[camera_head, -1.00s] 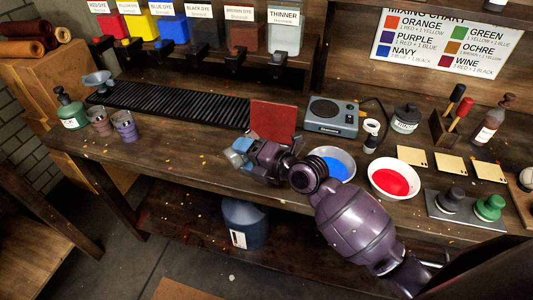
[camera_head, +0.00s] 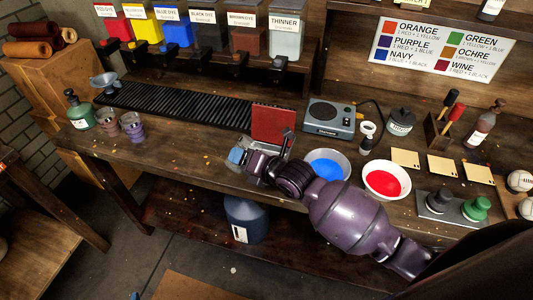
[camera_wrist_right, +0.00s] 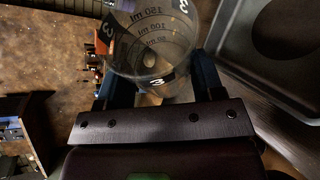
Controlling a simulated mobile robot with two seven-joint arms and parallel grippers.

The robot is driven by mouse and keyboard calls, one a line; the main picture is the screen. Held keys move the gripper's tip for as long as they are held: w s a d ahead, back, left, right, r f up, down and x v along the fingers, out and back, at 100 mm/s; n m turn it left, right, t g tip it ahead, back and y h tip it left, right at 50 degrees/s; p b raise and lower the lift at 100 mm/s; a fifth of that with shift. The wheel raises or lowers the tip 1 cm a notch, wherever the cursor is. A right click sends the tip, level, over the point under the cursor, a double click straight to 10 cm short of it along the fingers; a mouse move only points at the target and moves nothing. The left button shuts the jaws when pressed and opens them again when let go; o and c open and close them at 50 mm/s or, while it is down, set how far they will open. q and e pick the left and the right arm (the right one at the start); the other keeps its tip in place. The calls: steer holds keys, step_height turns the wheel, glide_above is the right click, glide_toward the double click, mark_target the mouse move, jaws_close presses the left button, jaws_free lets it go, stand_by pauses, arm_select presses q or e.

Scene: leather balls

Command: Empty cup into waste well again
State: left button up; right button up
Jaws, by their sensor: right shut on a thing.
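My right gripper (camera_head: 242,157) is over the front part of the workbench, just left of the red panel. In the right wrist view, it is shut on a clear measuring cup (camera_wrist_right: 150,42) with dark ml marks and a "3" label. The cup looks empty, though I cannot be sure. In the head view the cup is small and mostly hidden by the gripper. A grey tray with a round recess (camera_wrist_right: 285,32) lies to the right of the cup in the right wrist view, apart from it. I cannot tell whether this is the waste well. My left gripper is not in view.
A red panel (camera_head: 273,123) stands right behind the gripper. A blue container (camera_head: 246,218) is below.

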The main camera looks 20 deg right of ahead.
mark_target(232, 166)
steer(key=shift+r+n+h+p, duration=0.3)
steer(key=shift+n+p, duration=0.1)
steer(key=shift+p, duration=0.2)
steer(key=shift+a+n+p, duration=0.15)
steer(key=shift+n+p, duration=0.15)
steer(key=shift+p, duration=0.25)
steer(key=shift+s+a+f+n+h+p, duration=0.1)
steer(key=shift+a+n+h+p, duration=0.2)
steer(key=shift+n+h+p, duration=0.15)
steer(key=shift+s+a+n+t+h+p, duration=0.2)
steer(key=shift+a+n+t+h+p, duration=0.15)
steer(key=shift+a+n+p, duration=0.25)
steer(key=shift+s+a+f+p, duration=0.1)
steer(key=shift+a+p, duration=0.1)
steer(key=shift+p, duration=0.35)
steer(key=shift+s+a+f+n+h, duration=0.2)
steer(key=shift+a+n+h, duration=0.4)
steer(key=shift+n+h, duration=0.25)
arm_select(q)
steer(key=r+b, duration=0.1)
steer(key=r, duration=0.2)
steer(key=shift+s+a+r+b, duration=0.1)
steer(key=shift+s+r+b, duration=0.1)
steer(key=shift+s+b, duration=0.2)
arm_select(e)
steer(key=f, duration=0.1)
steer(key=a+f+n+t+h, duration=0.1)
steer(key=f, duration=0.1)
steer(key=shift+s+f, duration=0.1)
steer(key=shift+f, duration=0.15)
